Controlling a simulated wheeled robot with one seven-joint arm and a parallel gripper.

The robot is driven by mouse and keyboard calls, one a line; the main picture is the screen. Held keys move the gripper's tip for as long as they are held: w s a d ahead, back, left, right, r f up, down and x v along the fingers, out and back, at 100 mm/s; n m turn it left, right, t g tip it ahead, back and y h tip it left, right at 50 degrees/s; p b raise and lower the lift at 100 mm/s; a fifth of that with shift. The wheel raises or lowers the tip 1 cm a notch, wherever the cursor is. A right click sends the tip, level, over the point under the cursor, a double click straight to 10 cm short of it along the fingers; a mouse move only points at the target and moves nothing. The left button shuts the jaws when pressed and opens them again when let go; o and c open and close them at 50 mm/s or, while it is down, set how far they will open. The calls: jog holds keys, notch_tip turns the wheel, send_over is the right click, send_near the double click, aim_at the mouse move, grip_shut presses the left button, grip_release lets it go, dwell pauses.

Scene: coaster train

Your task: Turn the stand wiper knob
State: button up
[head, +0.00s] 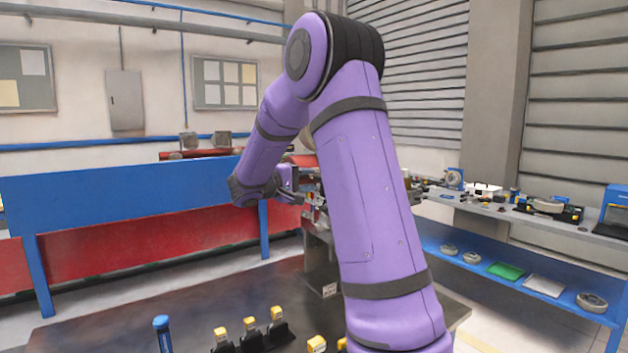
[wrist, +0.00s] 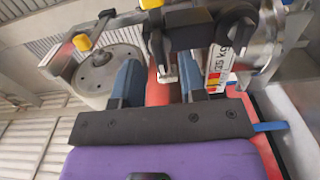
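My gripper (head: 296,197) is at the end of my raised purple arm in the head view, close to a small machine stand that my arm partly hides. In the wrist view, my gripper (wrist: 160,80) has its two dark blue fingers apart, with nothing visible held between them. Just beyond the fingertips is a dark stand fitting with a black knob (wrist: 238,27) at the upper right. A second black lever-like part (wrist: 155,42) sits nearer the middle. I cannot tell for certain which one is the wiper knob.
A grey round part (wrist: 108,72) and a yellow-tipped lever (wrist: 82,43) lie left of the fingers. A "25 kg" label (wrist: 218,66) is on the right. Blue-tipped and yellow-tipped items stand on the dark table (head: 110,318). A blue-and-red barrier (head: 130,210) stands behind.

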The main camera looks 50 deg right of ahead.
jog(key=shift+x, duration=1.35)
jog(key=shift+c, duration=0.2)
jog(key=c, duration=0.6)
